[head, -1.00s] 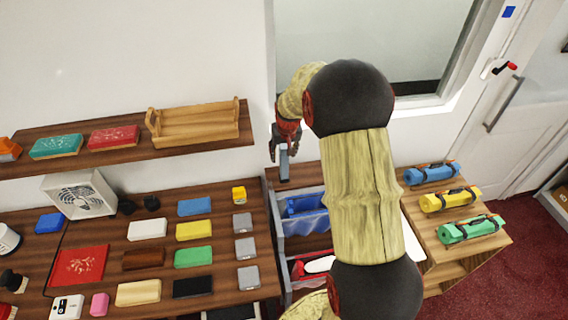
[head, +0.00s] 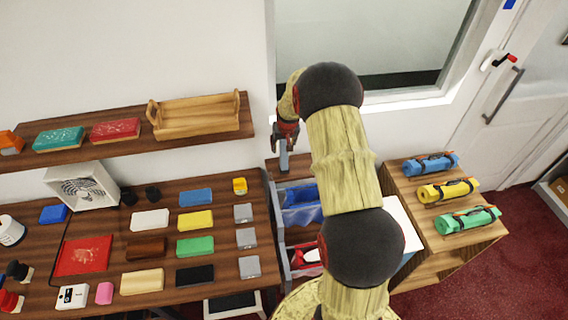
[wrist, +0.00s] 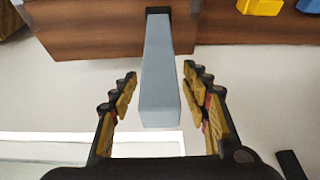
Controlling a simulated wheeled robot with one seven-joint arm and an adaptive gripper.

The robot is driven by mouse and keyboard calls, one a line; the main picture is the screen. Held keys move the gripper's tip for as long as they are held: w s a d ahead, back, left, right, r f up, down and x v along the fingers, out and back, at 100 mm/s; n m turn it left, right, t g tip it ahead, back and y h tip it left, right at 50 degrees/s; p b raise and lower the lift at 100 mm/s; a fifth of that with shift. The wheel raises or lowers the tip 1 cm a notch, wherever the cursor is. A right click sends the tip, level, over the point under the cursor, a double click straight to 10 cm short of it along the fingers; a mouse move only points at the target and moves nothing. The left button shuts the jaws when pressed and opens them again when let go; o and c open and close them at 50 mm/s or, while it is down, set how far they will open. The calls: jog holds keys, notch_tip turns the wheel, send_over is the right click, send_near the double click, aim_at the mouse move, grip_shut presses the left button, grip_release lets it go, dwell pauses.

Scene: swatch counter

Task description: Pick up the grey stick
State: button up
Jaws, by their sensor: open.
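The grey stick (wrist: 160,75) is a long, square-ended bar in the middle of the wrist view. Its far end meets a dark wooden surface, and its near end lies between my fingers. My gripper (wrist: 158,98) is open, with one finger on each side of the stick and a visible gap on both sides. In the head view my gripper (head: 286,134) is at the back by the wall, and the stick (head: 283,158) shows as a small grey upright piece below it, over the wooden top (head: 298,172).
A wall shelf (head: 60,167) with a wooden tray (head: 197,118) is to the left. The counter (head: 115,205) below holds a fan and several coloured blocks. Blue and red bins (head: 300,205) are below the stick. A wooden stand (head: 440,245) with rolled mats is to the right.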

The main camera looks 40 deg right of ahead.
jog(key=c, duration=1.1)
grip_shut()
